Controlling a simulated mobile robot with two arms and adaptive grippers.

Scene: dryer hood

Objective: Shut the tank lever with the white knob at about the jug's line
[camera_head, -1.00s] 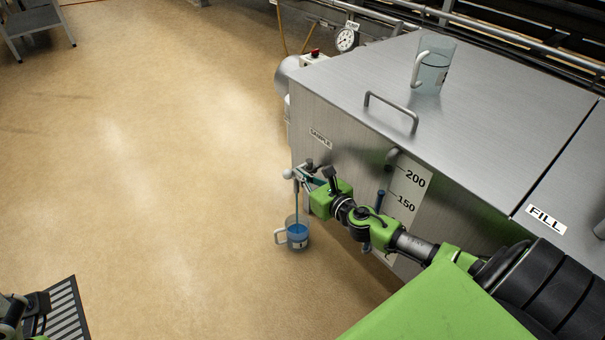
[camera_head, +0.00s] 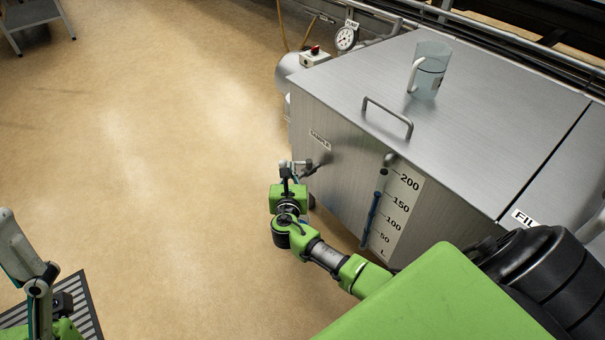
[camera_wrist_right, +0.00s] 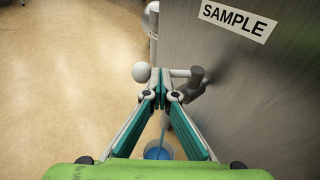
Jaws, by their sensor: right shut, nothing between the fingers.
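In the right wrist view the white knob (camera_wrist_right: 141,72) sits just left of my right fingertips (camera_wrist_right: 162,88). A short grey bar runs right to the dark valve (camera_wrist_right: 195,76) on the tank's side, below the SAMPLE label. My right gripper is shut and empty, close to the bar; I cannot tell whether it touches. A thin blue stream (camera_wrist_right: 163,126) shows between the fingers, above blue liquid in a jug (camera_wrist_right: 158,153). In the head view my right gripper (camera_head: 291,166) is beside the tank (camera_head: 350,120) and hides that jug. My left gripper (camera_head: 35,270) is at the lower left, its jaws unclear.
Another clear jug (camera_head: 430,72) stands on the tank lid beside a bar handle (camera_head: 388,115). A level scale (camera_head: 395,212) is on the tank's side.

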